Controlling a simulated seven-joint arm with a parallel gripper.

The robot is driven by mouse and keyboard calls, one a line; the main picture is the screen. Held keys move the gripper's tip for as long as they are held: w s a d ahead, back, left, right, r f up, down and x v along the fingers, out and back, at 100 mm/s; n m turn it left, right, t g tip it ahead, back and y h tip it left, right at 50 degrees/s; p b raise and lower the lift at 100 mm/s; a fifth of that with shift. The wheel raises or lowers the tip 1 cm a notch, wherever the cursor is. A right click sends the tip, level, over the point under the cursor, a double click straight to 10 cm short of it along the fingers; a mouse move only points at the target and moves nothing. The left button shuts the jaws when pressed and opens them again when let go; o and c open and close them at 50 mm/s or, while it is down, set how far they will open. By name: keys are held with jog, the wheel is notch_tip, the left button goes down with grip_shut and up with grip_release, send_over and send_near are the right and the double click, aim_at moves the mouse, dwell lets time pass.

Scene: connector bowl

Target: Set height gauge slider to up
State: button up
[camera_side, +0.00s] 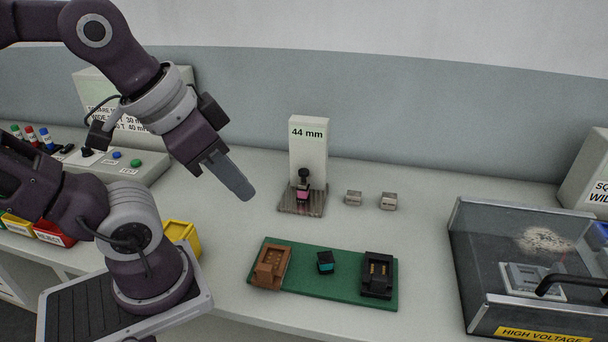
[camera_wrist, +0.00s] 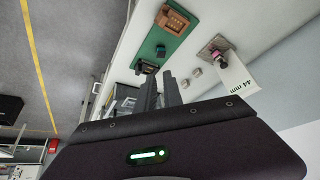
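The height gauge (camera_side: 308,152) stands upright on a small ridged base (camera_side: 289,207) at the back of the table, its white column marked "44 mm". Its slider (camera_side: 303,175) has a dark round knob and sits low on the column's front, just above a pink and black piece (camera_side: 302,196) on the base. The gauge also shows in the wrist view (camera_wrist: 235,82) at right. My gripper (camera_side: 243,190) hangs in the air to the left of the gauge, apart from it, pointing down and right. In the wrist view my gripper (camera_wrist: 160,92) shows two fingers with a narrow gap and nothing visible between them.
Two small grey blocks (camera_side: 353,198) lie right of the gauge. A green board (camera_side: 335,283) in front carries a brown connector, a teal-black piece and a black socket. A clear high-voltage box (camera_side: 520,265) stands at right, a button panel (camera_side: 120,165) at left. A yellow bin (camera_side: 183,236) is near my base.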

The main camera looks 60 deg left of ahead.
jog(key=o, duration=0.7)
jog(key=w+a+m, duration=0.1)
jog(key=w, duration=0.1)
jog(key=w+a+r+m+g, duration=0.1)
jog(key=w+m, duration=0.1)
jog(key=w+m+y, duration=0.1)
jog(key=w, duration=0.1)
jog(key=shift+w+a+r+m, duration=0.25)
jog(key=shift+a+m, duration=0.15)
jog(key=shift+c, duration=0.2)
jog(key=m+g, duration=0.5)
jog(key=m, duration=1.3)
send_over(304, 171)
jog(key=shift+h, duration=0.4)
jog(key=f, duration=1.2)
jog(key=shift+s+d+f, duration=0.1)
jog(key=shift+d+f, duration=0.2)
jog(key=shift+d, duration=0.05)
jog(key=shift+m, duration=0.5)
jog(key=f, duration=0.7)
jog(key=shift+a, duration=0.4)
jog(key=shift+f, duration=0.5)
grip_shut()
